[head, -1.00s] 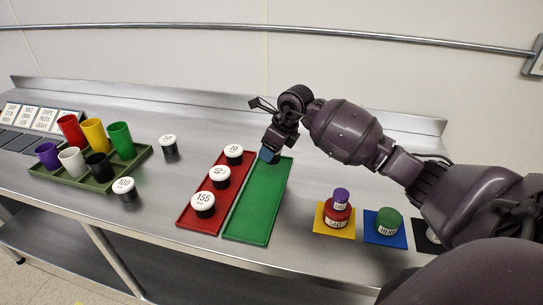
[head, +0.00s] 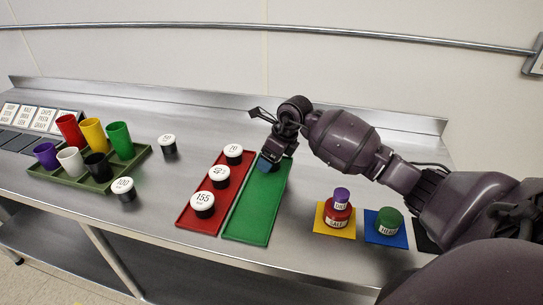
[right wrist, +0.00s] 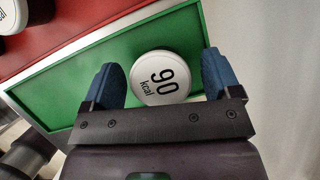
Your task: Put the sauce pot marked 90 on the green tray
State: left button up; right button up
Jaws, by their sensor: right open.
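The sauce pot marked 90 (right wrist: 160,77) has a white lid and stands on the green tray (right wrist: 70,92), seen in the right wrist view. My right gripper (right wrist: 162,85) is open, with one blue finger on each side of the pot and a visible gap to the lid. In the head view my right gripper (head: 268,164) is low over the far end of the green tray (head: 250,222) and hides the pot there. My left gripper is in neither view.
A red tray (head: 184,222) beside it holds three pots, the nearest marked 155 (head: 203,204). Pot 100 (head: 123,189) and another pot (head: 168,145) stand left, near a tray of cups (head: 70,180). The green tray's near part is clear.

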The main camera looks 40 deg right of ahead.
jog(key=shift+r, duration=0.45)
jog(key=p+v, duration=0.1)
jog(key=v, duration=1)
jog(key=shift+s+r, duration=0.2)
